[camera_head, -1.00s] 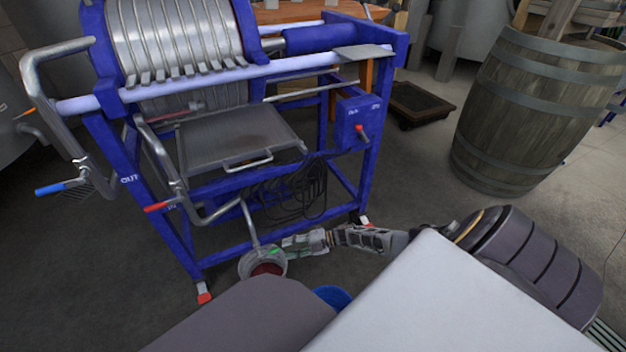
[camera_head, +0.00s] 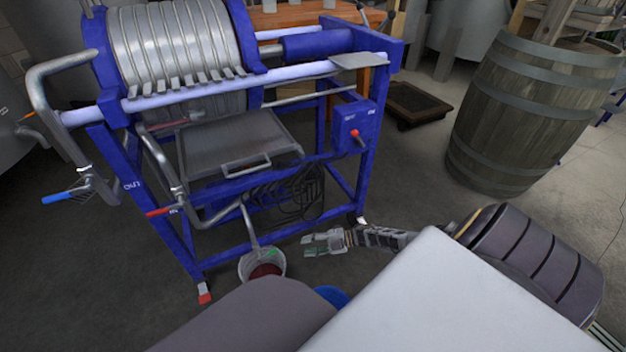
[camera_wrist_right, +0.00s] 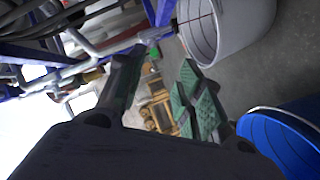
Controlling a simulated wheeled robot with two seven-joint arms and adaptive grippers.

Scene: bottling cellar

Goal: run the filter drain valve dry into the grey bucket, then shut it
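The filter's drain pipe (camera_head: 248,222) comes down from the blue-framed filter (camera_head: 190,258) and ends over the grey bucket (camera_head: 246,262). Dark red liquid (camera_head: 266,270) lies in the bucket. A small green part (camera_head: 271,252), probably the drain valve's lever, shows at the pipe's end. I cannot tell whether liquid is running. My right gripper (camera_head: 308,245) is open and empty, just right of the bucket and apart from it. In the right wrist view, its fingers (camera_wrist_right: 160,62) are spread, with the grey bucket (camera_wrist_right: 232,35) beyond. My left gripper is not in view.
A blue bucket (camera_head: 331,296) stands on the floor, partly hidden by my body, and shows in the wrist view (camera_wrist_right: 285,135). Red (camera_head: 160,211) and blue (camera_head: 55,195) handles sit on the filter's pipes. A barrel (camera_head: 530,115) stands right.

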